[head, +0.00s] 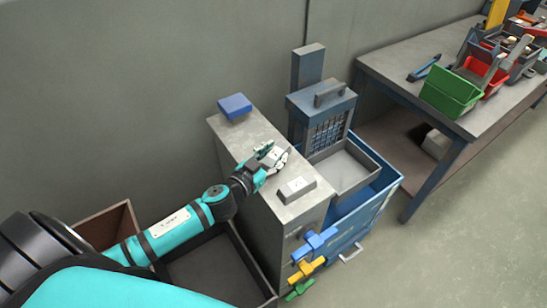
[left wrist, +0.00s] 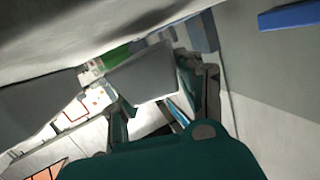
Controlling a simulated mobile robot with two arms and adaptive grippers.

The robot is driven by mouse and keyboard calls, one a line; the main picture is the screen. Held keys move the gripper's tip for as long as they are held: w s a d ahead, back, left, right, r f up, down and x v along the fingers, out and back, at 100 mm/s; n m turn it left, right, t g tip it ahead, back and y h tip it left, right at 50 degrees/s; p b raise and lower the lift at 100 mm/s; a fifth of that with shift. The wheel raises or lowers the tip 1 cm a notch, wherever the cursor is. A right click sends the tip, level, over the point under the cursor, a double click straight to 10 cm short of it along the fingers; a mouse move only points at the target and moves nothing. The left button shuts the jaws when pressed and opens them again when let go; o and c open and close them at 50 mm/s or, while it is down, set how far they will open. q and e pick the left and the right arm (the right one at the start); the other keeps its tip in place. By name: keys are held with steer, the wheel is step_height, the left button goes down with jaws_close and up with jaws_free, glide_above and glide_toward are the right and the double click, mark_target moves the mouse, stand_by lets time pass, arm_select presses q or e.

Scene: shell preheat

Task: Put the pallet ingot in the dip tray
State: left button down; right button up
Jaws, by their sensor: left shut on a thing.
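My left gripper (head: 270,158) is over the top of a grey cabinet (head: 232,138) in the head view. It is shut on a light grey block, the ingot, mostly hidden by the fingers there. In the left wrist view the grey ingot (left wrist: 142,75) shows between the fingers. A second grey ingot (head: 296,188) lies on the near end of the cabinet top. A shallow grey tray (head: 368,172), which looks like the dip tray, is right of the gripper, at the blue unit. My right gripper is out of view.
A blue block (head: 235,106) sits at the far end of the cabinet top. A blue unit with a grille (head: 328,130) stands behind the tray. Blue, yellow and green handles (head: 308,268) stick out from the cabinet front. A workbench (head: 400,75) with bins stands at right.

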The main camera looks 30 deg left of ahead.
arm_select(q)
steer(key=shift+f, duration=0.7)
steer(key=shift+f+b, duration=0.2)
steer(key=shift+b, duration=0.1)
steer(key=c, duration=0.8)
jaws_free()
